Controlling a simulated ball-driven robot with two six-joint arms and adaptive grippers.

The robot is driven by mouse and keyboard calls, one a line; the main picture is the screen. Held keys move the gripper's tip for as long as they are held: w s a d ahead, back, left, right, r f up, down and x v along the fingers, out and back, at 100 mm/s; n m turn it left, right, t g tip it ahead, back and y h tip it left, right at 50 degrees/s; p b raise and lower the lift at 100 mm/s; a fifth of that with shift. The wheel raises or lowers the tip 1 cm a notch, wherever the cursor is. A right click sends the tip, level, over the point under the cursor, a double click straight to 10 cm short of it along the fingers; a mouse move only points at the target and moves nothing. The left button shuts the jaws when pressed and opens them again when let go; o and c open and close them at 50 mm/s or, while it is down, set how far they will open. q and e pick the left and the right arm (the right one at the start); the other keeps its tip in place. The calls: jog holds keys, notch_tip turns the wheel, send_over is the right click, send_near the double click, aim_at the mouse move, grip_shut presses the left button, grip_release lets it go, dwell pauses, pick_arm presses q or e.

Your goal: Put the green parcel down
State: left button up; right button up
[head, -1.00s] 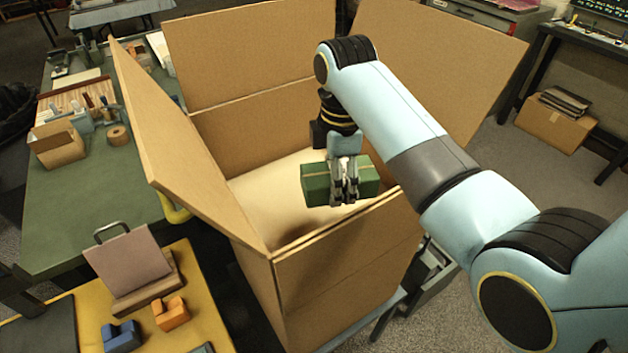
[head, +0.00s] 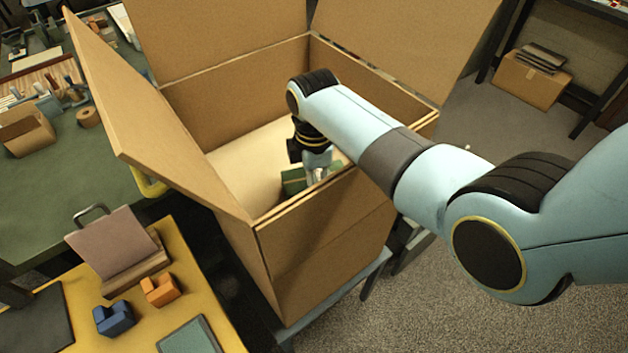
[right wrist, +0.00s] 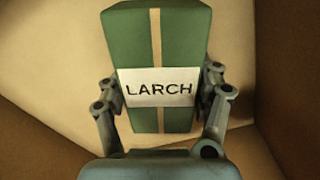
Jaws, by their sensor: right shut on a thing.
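The green parcel (head: 295,181) is inside the big open cardboard box (head: 330,235), near its front wall, which hides part of it. In the right wrist view the green parcel (right wrist: 140,50) shows a tan band and a white label reading LARCH. My right gripper (head: 317,172) reaches down into the box and is shut on the parcel. In the right wrist view its fingers (right wrist: 160,100) lie along both sides of the parcel. The pale box floor shows around the parcel; I cannot tell whether they touch. My left gripper is not in view.
The box flaps stand open, one leaning out on the left (head: 150,120). A yellow-topped table (head: 215,305) at lower left holds an orange block (head: 160,289), a blue block (head: 114,318) and a brown slab on a stand (head: 112,247). The box floor left of the parcel is clear.

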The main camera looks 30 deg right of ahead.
jog(key=o, duration=1.1)
jog(key=shift+c, duration=0.2)
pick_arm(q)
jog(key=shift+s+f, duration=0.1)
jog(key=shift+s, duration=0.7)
pick_arm(e)
jog(key=o, duration=0.4)
jog(key=shift+o, duration=0.2)
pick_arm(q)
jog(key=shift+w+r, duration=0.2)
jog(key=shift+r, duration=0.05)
pick_arm(e)
notch_tip(320, 180, up, 12)
